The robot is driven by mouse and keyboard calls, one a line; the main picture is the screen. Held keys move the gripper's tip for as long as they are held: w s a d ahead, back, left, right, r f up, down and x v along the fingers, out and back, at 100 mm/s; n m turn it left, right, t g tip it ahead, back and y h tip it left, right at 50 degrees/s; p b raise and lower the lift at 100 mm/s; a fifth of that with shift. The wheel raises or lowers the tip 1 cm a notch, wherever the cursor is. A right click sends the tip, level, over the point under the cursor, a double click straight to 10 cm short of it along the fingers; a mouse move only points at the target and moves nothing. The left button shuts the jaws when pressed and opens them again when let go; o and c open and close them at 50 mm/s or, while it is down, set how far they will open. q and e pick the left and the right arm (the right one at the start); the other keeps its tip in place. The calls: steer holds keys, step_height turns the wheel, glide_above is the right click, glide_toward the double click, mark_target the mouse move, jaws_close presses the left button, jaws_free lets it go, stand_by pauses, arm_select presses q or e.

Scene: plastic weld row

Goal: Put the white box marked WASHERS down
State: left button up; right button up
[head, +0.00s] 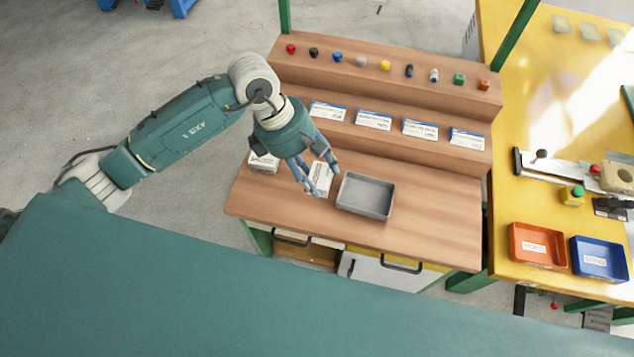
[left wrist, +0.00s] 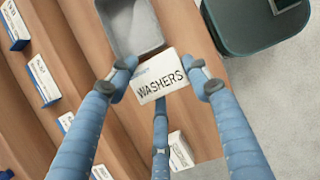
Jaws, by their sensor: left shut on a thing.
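The white box marked WASHERS (left wrist: 160,84) is between the blue fingers of my left gripper (left wrist: 165,76), which is shut on it. Its lettering faces the left wrist camera. In the head view the left gripper (head: 320,178) reaches down over the wooden bench (head: 430,220), and the box (head: 321,180) shows partly behind the fingers, just left of the grey tray (head: 366,195). I cannot tell whether the box touches the bench top. My right gripper is not in view.
The grey tray looks empty. Another white box (head: 264,162) stands left of the gripper. Several white-and-blue boxes (head: 373,120) line the middle step, with small coloured parts (head: 385,66) above. The bench is clear right of the tray. A yellow table (head: 515,205) stands at right.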

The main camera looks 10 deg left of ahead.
arm_select(q)
steer(key=shift+f+p, duration=0.4)
steer(key=shift+f, duration=2.85)
steer(key=shift+f, duration=0.2)
steer(key=o, duration=1.2)
steer(key=shift+r, duration=0.1)
steer(key=shift+c, duration=0.2)
steer(key=shift+r, duration=0.1)
